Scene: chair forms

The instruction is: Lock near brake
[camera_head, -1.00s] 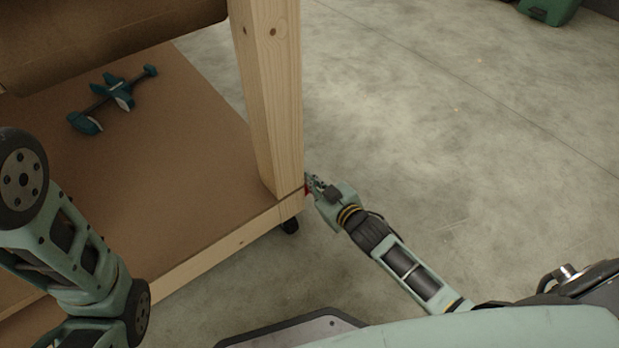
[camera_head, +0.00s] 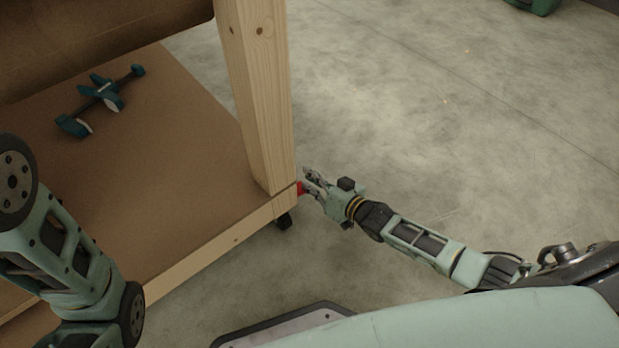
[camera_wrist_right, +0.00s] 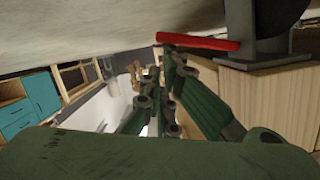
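The red brake lever (camera_head: 299,188) shows at the foot of the wooden cart's near right corner, partly hidden by the cart. In the right wrist view the red lever (camera_wrist_right: 198,42) lies across the top, beside a dark caster wheel (camera_wrist_right: 268,14) and its bracket. My right gripper (camera_head: 307,181) is close beside the red lever, with its fingers apart and nothing between them. In the right wrist view its fingers (camera_wrist_right: 170,88) point toward the lever area; whether they touch it I cannot tell. My left arm is at the left, its gripper out of view.
The cart's wooden post (camera_head: 258,100) rises above the corner, and its brown lower shelf (camera_head: 160,180) holds a teal and black clamp (camera_head: 104,92).

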